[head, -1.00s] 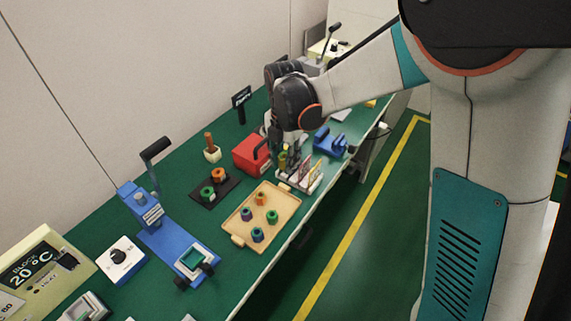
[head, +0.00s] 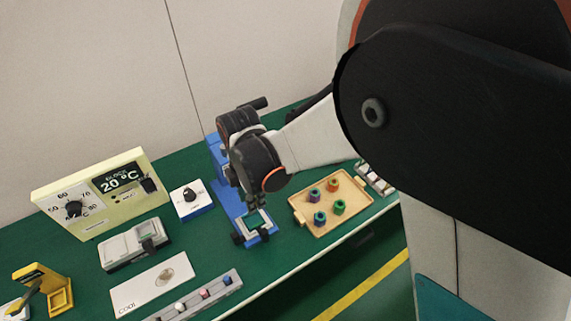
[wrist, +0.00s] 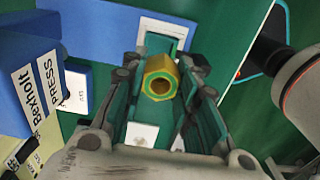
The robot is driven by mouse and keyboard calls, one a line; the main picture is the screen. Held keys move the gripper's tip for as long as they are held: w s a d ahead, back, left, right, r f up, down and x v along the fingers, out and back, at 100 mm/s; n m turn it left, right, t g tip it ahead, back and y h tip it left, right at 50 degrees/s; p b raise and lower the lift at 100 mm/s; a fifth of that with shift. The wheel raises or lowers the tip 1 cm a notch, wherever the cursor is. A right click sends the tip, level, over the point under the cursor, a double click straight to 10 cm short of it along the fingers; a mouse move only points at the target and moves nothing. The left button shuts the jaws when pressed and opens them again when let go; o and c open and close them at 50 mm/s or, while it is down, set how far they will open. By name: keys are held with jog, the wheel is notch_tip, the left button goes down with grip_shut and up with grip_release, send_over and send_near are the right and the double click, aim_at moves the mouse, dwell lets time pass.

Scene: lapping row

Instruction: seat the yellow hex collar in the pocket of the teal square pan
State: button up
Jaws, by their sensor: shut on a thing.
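The yellow hex collar (wrist: 160,78) is held between the fingers of my gripper (wrist: 165,84) in the wrist view, with its round hole and green inner ring showing. In the head view my gripper (head: 256,204) hangs above the front end of the blue press; the collar cannot be made out there. The teal square pan (head: 258,222) sits on that front end, pale-rimmed, just below the gripper. In the wrist view the pan (wrist: 161,43) shows beyond the collar, partly hidden by it. The collar appears apart from the pan; the exact gap cannot be told.
The blue press (head: 227,196) stands close behind my gripper. A wooden tray (head: 301,215) with several colored collars lies to the right. A white-topped dial box (head: 191,201) and a cream temperature panel (head: 90,205) stand left. Green bench shows between them.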

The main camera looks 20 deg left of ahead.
jog(key=shift+s+a+f, duration=0.1)
jog(key=shift+s+a, duration=0.15)
jog(key=shift+s, duration=0.1)
jog(key=shift+f+b, duration=2.4)
jog(key=shift+f, duration=0.55)
jog(key=shift+f+b, duration=0.75)
jog(key=shift+b, duration=0.15)
jog(key=o, duration=1.1)
notch_tip(320, 180, up, 8)
jog(key=shift+f, duration=0.25)
